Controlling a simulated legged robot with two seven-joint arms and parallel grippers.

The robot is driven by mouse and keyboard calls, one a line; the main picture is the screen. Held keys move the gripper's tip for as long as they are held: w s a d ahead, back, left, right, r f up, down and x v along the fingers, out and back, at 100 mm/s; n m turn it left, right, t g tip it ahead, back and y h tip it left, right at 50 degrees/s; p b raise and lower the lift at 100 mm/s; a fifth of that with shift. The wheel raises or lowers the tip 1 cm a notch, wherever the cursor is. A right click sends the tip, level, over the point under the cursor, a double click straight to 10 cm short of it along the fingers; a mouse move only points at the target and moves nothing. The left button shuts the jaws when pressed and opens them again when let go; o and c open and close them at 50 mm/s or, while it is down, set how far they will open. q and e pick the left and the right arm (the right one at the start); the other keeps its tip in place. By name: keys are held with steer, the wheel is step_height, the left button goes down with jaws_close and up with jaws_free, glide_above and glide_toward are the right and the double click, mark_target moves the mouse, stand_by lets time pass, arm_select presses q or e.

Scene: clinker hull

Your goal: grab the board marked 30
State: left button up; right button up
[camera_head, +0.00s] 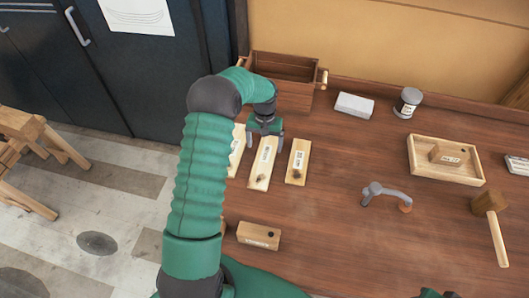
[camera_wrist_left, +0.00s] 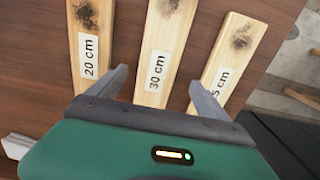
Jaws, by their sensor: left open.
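The board marked 30 cm (camera_wrist_left: 160,55) is a pale wooden strip with a dark knot, lying flat on the brown bench. In the head view it is the middle board (camera_head: 261,166) of three. My left gripper (camera_head: 265,132) is open over its far end. In the left wrist view the two fingers of my left gripper (camera_wrist_left: 157,77) stand on either side of this board, with nothing held. I cannot tell how far above the bench the fingertips are. My right gripper's fingers do not show.
The board marked 20 cm (camera_wrist_left: 85,40) and a third board (camera_wrist_left: 232,55), its label partly hidden by a finger, lie close on either side. A wooden box (camera_head: 284,92) stands just behind. A wooden block (camera_head: 258,236) lies nearer.

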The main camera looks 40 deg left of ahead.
mark_target(265, 154)
arm_select(q)
steer(key=shift+d+f, duration=0.2)
steer(key=shift+d, duration=0.15)
steer(key=f+p, duration=0.1)
steer(key=f, duration=0.1)
steer(key=f+p, duration=0.1)
steer(key=f, duration=0.1)
steer(key=shift+d+f, duration=0.2)
steer(key=shift+f, duration=0.05)
steer(key=shift+w+a+f, duration=0.1)
steer(key=shift+a+f, duration=0.15)
steer(key=shift+a, duration=0.3)
steer(key=shift+c, duration=1.3)
steer(key=shift+r, duration=0.1)
steer(key=c, duration=0.5)
steer(key=shift+d, duration=0.35)
steer(key=c, duration=0.7)
steer(key=shift+c, duration=1)
steer(key=shift+a, duration=0.1)
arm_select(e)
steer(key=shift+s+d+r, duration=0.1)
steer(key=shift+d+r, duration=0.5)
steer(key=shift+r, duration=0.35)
arm_select(q)
steer(key=shift+a+r, duration=0.1)
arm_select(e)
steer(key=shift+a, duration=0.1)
